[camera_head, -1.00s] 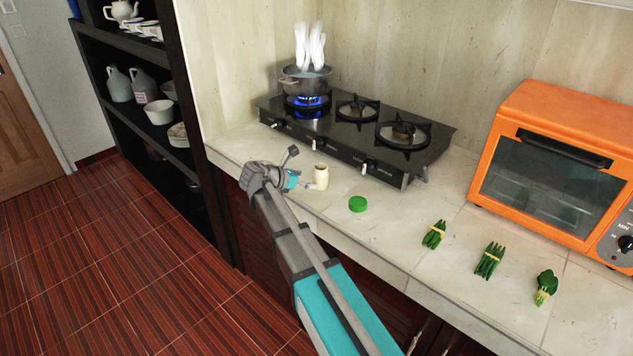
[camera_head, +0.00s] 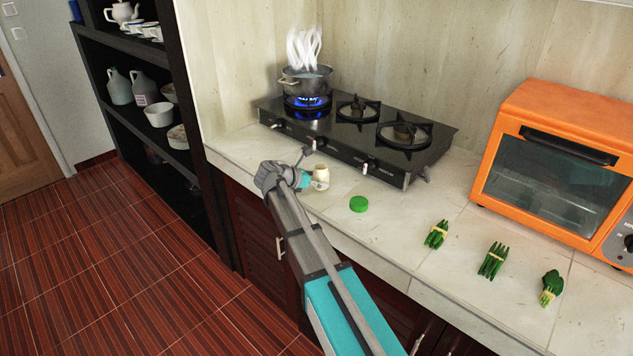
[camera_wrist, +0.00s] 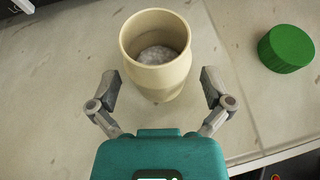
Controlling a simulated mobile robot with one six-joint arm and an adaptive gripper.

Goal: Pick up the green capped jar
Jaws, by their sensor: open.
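A cream jar (camera_head: 321,176) stands upright on the counter in front of the stove. In the wrist view the jar (camera_wrist: 158,78) is uncapped, with some grey-white contents low inside. A green cap (camera_head: 358,204) lies apart on the counter to the right of the jar; it also shows at the upper right of the wrist view (camera_wrist: 286,48). My gripper (camera_wrist: 160,88) is open, with one finger on each side of the jar's lower part. Both fingers look apart from the jar's wall. In the head view my gripper (camera_head: 308,178) is just left of the jar and partly overlaps it.
A black gas stove (camera_head: 360,134) with a steaming pot (camera_head: 305,82) over a lit flame stands behind the jar. Several green vegetable bundles (camera_head: 492,260) and an orange oven (camera_head: 560,160) are to the right. The counter's front edge is close.

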